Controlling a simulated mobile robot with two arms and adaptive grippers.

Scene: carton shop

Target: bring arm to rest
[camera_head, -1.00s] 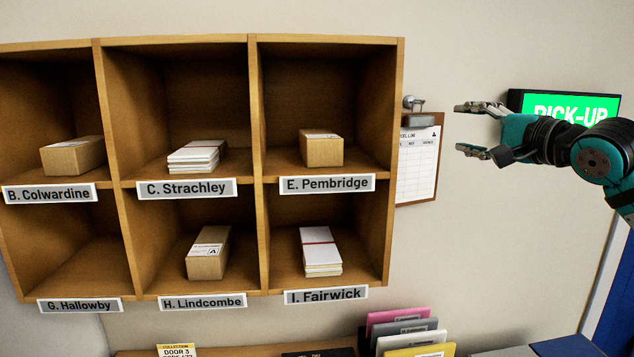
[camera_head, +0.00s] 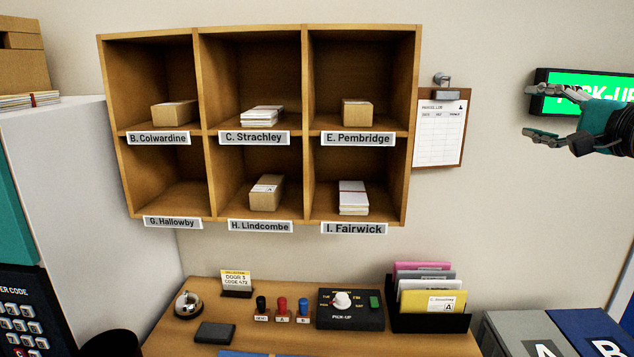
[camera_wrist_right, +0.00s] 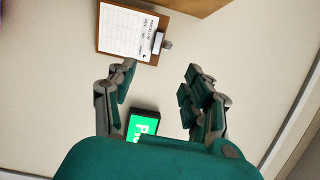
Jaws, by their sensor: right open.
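My right gripper (camera_head: 541,113) is at the right of the head view, its two fingers spread apart and pointing left. It is empty and partly covers the green pick-up sign (camera_head: 580,84) on the wall. In the right wrist view the open fingers (camera_wrist_right: 160,95) show with the sign (camera_wrist_right: 142,126) between them and the clipboard (camera_wrist_right: 128,32) beyond. My left gripper is not in view.
A wooden pigeonhole shelf (camera_head: 310,135) with parcels and envelopes hangs left of the clipboard (camera_head: 440,130). Below is a wooden desk (camera_head: 175,335) with stamps, a pick-up dial box (camera_head: 350,316) and a card holder (camera_head: 430,322). Bins (camera_head: 525,335) stand at lower right. Wall between clipboard and gripper is bare.

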